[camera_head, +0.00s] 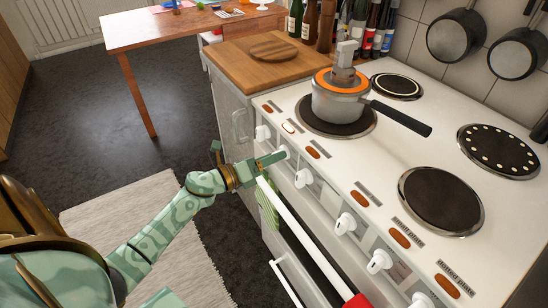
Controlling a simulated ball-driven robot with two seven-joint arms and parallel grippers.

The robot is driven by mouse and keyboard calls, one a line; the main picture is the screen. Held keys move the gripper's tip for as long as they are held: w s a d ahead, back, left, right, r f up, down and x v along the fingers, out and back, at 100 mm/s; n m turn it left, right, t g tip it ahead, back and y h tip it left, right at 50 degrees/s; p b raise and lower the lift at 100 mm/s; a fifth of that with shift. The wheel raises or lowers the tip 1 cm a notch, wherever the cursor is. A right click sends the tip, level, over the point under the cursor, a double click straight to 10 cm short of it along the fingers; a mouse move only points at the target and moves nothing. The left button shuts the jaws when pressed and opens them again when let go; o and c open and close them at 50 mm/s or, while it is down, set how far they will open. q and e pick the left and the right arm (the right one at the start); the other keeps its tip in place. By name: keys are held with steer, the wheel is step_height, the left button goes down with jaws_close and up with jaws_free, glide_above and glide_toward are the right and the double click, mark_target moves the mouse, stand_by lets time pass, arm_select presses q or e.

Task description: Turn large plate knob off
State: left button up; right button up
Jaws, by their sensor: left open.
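The white cooker (455,100) has a row of white knobs along its front edge. My left gripper (262,162) is open at the left end of this row. A pale green finger reaches to the second knob from the left (284,152). I cannot tell whether it touches. The nearby labels are too small to read, so I cannot tell which knob is the large plate's. The indicator by this knob (289,127) looks brighter than the orange ones. My right gripper is out of view.
The pot's black handle (402,118) points right over the cooktop. A oven rail (300,235) with a green striped cloth (268,205) runs below the knobs. A wooden counter (240,62) with a round board and bottles adjoins on the left. Pans hang on the wall.

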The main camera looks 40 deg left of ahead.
arm_select(q)
steer(key=shift+w+d, duration=0.25)
steer(key=shift+w, duration=0.3)
steer(key=c, duration=1)
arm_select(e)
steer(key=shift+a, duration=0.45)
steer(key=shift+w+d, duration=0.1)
arm_select(q)
steer(key=n+p, duration=0.4)
steer(key=n, duration=0.5)
steer(key=shift+p, duration=0.4)
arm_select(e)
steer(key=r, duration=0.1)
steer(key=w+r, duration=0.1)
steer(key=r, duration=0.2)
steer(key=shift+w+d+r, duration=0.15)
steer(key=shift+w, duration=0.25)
